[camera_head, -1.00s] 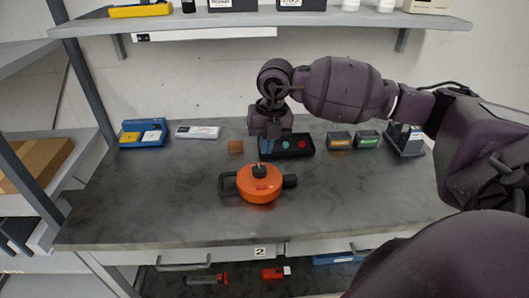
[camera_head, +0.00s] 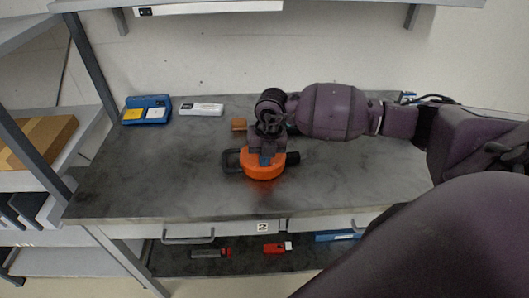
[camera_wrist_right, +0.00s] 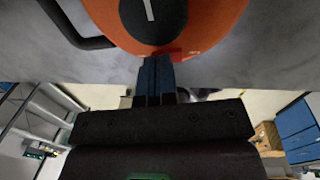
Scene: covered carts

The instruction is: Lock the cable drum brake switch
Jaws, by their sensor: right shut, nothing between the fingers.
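The orange cable drum (camera_head: 262,172) lies on the grey workbench with a dark handle frame on its left. My right gripper (camera_head: 265,159) is over the drum, pointing down, and hides its top middle. In the right wrist view the drum (camera_wrist_right: 214,22) fills the top, with a black round hub (camera_wrist_right: 152,18) bearing a white line. A small red piece (camera_wrist_right: 173,56), perhaps the brake switch, shows at the drum's edge beside the fingertips. The shut, empty right gripper (camera_wrist_right: 156,62) is close to it; I cannot tell whether they touch. The left gripper is not in view.
A small brown block (camera_head: 239,124) sits behind the drum. A blue tray (camera_head: 134,117) and a white device (camera_head: 201,109) stand at the back left. The workbench (camera_head: 150,190) is clear left and in front of the drum. Red items (camera_head: 273,249) lie on the shelf below.

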